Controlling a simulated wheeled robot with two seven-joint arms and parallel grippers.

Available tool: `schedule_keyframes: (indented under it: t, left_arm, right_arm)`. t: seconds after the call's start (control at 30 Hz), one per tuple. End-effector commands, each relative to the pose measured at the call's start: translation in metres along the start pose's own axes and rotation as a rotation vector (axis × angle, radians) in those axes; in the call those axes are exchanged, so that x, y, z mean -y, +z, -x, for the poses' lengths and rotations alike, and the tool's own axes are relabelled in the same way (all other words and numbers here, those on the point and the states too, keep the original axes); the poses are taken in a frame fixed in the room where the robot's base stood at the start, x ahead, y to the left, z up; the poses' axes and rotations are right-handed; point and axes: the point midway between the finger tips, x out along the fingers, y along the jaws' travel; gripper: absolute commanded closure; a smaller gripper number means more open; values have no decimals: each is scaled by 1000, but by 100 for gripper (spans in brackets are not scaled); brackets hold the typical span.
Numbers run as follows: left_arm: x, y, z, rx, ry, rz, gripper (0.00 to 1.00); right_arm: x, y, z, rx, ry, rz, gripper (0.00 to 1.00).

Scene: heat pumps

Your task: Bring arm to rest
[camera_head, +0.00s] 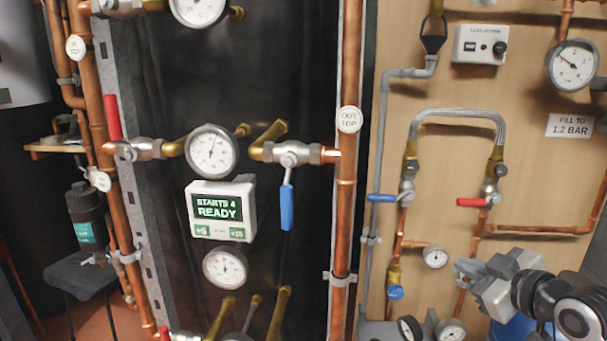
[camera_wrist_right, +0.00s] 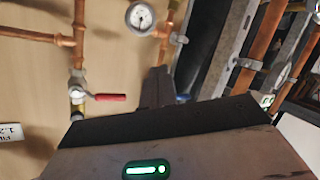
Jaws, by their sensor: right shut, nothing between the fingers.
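My right gripper (camera_head: 480,275) is at the lower right of the head view, in front of the wooden panel and below the red lever valve (camera_head: 472,202). Its fingers are shut and empty. In the right wrist view its dark fingers (camera_wrist_right: 157,88) are together against the wooden panel. They look apart from the red lever (camera_wrist_right: 105,97) and the small gauge (camera_wrist_right: 140,17). My left gripper is not in view.
A braided hose (camera_head: 458,115) arches between two valves on the wooden panel (camera_head: 530,190). A display reading "READY" (camera_head: 220,212) hangs between gauges on the black panel. A blue lever (camera_head: 287,207) points down. Copper pipes (camera_head: 346,200) stand between the panels.

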Motion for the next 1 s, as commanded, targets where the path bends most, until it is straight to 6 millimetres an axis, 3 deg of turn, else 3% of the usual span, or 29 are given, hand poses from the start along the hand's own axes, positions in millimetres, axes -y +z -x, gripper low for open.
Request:
schedule_keyframes:
  t: [0.03, 0.23, 0.4, 0.5, 0.67, 1.0]
  left_arm:
    - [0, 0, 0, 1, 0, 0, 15]
    - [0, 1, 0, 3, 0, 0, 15]
    - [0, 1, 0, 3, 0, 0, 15]
    - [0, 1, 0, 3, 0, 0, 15]
    - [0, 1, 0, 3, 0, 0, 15]
    - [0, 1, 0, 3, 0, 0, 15]
  right_arm:
    - [37, 27, -4, 33, -30, -56, 100]
    - [169, 103, 12, 141, -94, -255, 100]
    - [267, 135, 51, 216, -117, -424, 100]
    - [304, 141, 73, 247, -118, -498, 100]
    - [331, 142, 90, 268, -112, -556, 100]
    - [332, 142, 91, 269, -112, -559, 100]
